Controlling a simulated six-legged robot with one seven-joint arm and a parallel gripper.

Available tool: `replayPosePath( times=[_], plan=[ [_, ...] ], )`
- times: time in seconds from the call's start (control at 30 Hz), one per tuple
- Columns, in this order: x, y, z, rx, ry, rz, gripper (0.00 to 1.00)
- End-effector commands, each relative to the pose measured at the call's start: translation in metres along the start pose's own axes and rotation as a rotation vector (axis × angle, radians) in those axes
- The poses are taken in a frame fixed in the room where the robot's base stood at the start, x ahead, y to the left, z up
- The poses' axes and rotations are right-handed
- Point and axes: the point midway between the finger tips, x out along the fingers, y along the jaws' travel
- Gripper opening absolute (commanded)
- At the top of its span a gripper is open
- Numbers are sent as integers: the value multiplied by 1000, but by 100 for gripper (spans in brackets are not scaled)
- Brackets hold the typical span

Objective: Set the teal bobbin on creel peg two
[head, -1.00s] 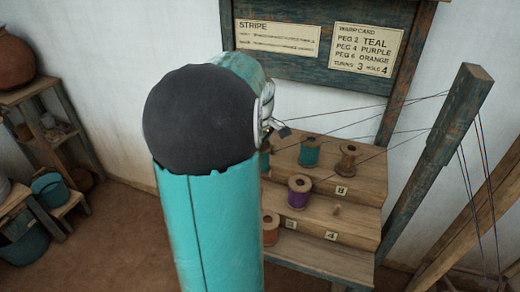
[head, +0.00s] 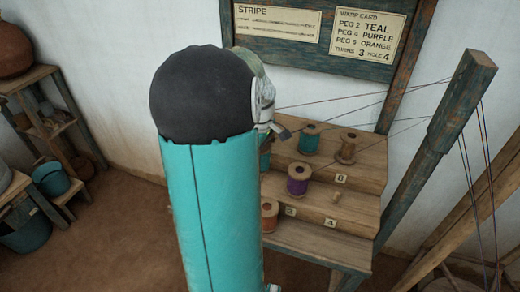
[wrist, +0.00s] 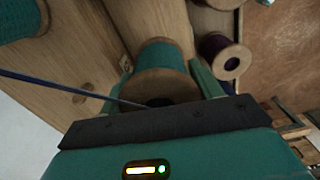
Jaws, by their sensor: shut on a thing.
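In the wrist view my gripper (wrist: 163,78) has its two teal fingers closed on either side of a teal bobbin (wrist: 164,55) with a pale wooden flange. The held bobbin is close against the wooden creel (wrist: 100,28); whether it sits on a peg is hidden. In the head view my arm hides most of the gripper, and a sliver of teal bobbin (head: 265,158) shows beside it at the creel's left. Peg two and its number plate are not readable there.
Another teal bobbin (head: 308,138) and a brown one (head: 347,147) stand on the creel's upper step. A purple bobbin (head: 298,180) stands on the middle step, an orange one (head: 269,215) lower. A bare peg (head: 336,197) is near plate 4. Threads cross above the creel.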

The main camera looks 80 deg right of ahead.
Motion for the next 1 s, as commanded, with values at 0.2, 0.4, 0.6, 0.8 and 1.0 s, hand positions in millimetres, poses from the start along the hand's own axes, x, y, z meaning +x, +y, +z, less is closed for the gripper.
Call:
replayPosePath(
  times=[0.2, 0.4, 0.6, 0.8, 1.0],
  plan=[
    [15, 0, 0, 1, -1, -2, 39],
    [27, 0, 0, 1, 0, -1, 39],
    [40, 0, 0, 0, -1, -2, 39],
    [50, 0, 0, 0, -1, -2, 39],
    [54, 0, 0, 0, 0, -1, 39]
  ],
)
